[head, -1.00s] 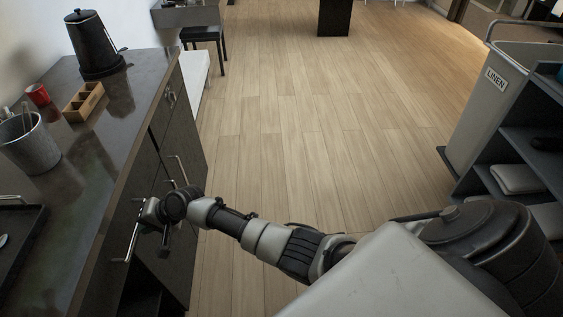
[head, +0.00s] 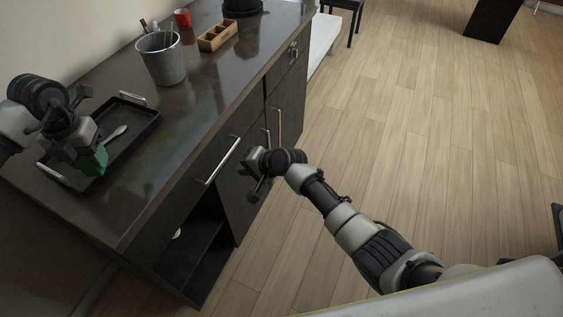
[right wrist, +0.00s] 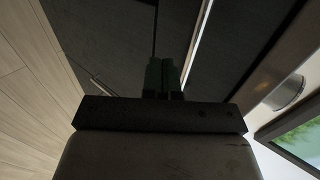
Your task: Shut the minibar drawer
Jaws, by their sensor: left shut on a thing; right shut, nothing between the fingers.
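The dark vanity cabinet carries a front panel with a long bar handle (head: 222,160), which looks like the drawer front. It appears flush with the cabinet, and I see no clear gap. My right gripper (head: 254,166) is shut and empty, close in front of the cabinet face just right of that handle. In the right wrist view its green-tipped fingers (right wrist: 163,77) point at the dark fronts; contact cannot be told. My left gripper (head: 90,150) is shut on a small green thing (head: 93,161) above the black tray.
The black tray (head: 142,128) with a spoon (head: 115,133) lies on the counter. A grey bin (head: 162,60), a red cup (head: 182,18) and a wooden box (head: 218,36) stand further back. An open shelf (head: 190,250) is below the handle.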

